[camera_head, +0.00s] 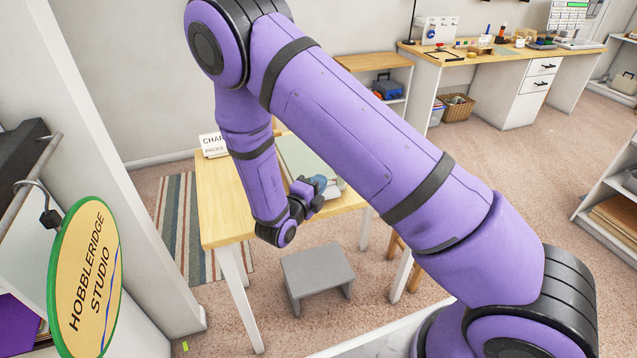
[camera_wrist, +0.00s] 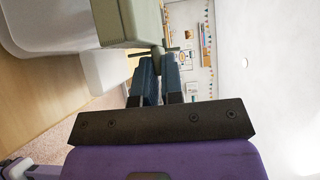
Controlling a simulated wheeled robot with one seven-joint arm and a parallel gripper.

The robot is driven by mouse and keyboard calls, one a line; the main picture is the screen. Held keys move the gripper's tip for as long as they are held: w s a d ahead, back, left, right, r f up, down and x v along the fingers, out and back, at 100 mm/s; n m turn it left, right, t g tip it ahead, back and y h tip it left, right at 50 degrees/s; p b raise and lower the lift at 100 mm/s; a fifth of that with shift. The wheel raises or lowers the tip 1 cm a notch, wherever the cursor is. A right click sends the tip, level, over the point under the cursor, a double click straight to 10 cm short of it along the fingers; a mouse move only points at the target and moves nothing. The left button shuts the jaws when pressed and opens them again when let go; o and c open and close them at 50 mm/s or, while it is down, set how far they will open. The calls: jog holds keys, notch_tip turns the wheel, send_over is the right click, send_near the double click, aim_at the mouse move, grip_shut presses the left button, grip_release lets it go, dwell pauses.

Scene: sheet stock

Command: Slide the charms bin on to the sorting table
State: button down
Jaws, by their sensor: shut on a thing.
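The sorting table (camera_head: 222,205) is a pale wood top on white legs, left of centre in the head view. A grey-green, box-like thing, which I take to be the charms bin (camera_head: 298,155), is at the table, partly hidden behind my arm. Its green side shows at the top of the wrist view (camera_wrist: 128,22). My gripper (camera_head: 318,185) is at the table's near right side, with blue fingers (camera_wrist: 160,72) closed at the bin's edge. The exact grip point is hard to see, and how much of the bin rests on the table is hidden.
A white card (camera_head: 213,145) reading "CHAR…" stands at the table's back left. A grey step stool (camera_head: 317,275) is on the floor in front. A white rounded thing (camera_wrist: 105,70) is beside the bin in the wrist view. A round studio sign (camera_head: 85,280) hangs at left.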

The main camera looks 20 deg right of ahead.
jog(key=shift+f, duration=0.15)
dwell(0.4)
jog(key=c, duration=1.2)
grip_release()
jog(key=shift+o, duration=0.2)
jog(key=shift+s, duration=0.1)
jog(key=s, duration=0.8)
jog(key=shift+s, duration=0.4)
dwell(0.7)
dwell(0.4)
